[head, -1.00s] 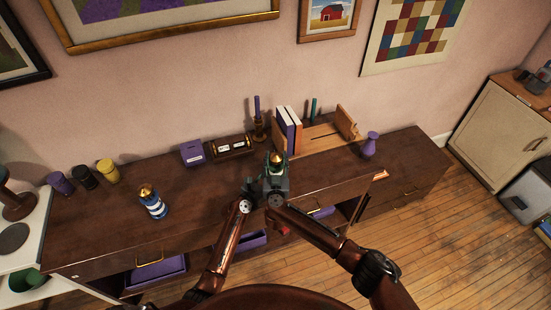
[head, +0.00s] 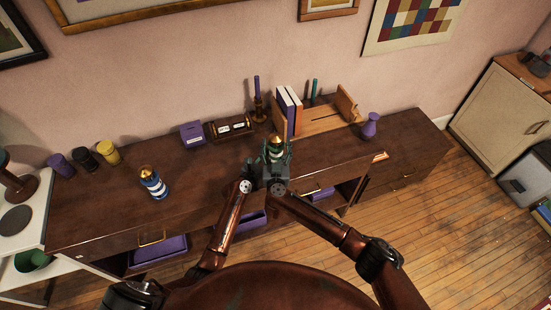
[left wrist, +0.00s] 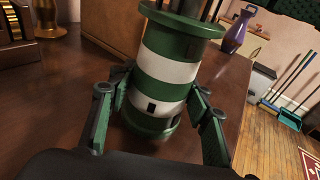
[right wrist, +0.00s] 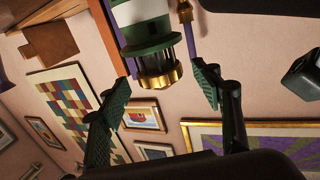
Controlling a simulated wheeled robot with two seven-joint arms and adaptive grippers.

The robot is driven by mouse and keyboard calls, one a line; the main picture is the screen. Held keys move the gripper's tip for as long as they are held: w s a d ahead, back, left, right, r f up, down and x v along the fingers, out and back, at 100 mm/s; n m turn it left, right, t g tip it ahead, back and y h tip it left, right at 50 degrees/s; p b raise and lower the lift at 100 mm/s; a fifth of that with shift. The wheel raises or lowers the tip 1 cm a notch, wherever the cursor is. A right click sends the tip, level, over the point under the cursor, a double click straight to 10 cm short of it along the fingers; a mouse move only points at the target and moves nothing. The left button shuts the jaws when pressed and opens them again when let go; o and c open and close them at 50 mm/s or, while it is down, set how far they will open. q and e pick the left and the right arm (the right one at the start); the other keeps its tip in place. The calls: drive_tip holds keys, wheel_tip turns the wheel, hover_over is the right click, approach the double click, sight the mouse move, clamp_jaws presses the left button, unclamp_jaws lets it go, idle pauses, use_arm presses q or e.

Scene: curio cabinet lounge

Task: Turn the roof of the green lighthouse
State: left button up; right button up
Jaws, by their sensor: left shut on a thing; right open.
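The green lighthouse (head: 276,155) stands on the dark wooden cabinet top, with green and white bands and a gold roof. My left gripper (left wrist: 155,115) is shut on its lower body, one finger on each side, in the left wrist view. The gold roof (right wrist: 160,77) shows in the right wrist view below the green gallery and dark lantern bars. My right gripper (right wrist: 165,85) is open, with one finger on each side of the roof and a gap to both. In the head view the two grippers meet at the lighthouse and partly hide it.
A blue and white lighthouse (head: 153,183) stands further left on the cabinet top (head: 110,205). Behind the green lighthouse are books (head: 289,110), a candlestick (head: 258,105) and an hourglass-like frame (head: 230,127). A purple vase (head: 370,126) stands at right. The cabinet top between the lighthouses is clear.

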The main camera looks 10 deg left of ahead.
sight(276, 139)
drive_tip(key=v, duration=0.9)
drive_tip(key=w+d+r+n+y, duration=0.2)
drive_tip(key=w+r+n+y, duration=0.3)
drive_tip(key=y, duration=0.6)
drive_tip(key=w+d+f+n+g+y, duration=0.25)
drive_tip(key=d+f+n+g, duration=0.3)
drive_tip(key=g, duration=0.55)
drive_tip(key=shift+n+h, duration=0.35)
drive_tip(key=shift+h, duration=0.1)
drive_tip(key=x, duration=1.1)
drive_tip(key=shift+w+a, duration=0.2)
drive_tip(key=shift+w, duration=0.1)
drive_tip(key=shift+c, duration=0.2)
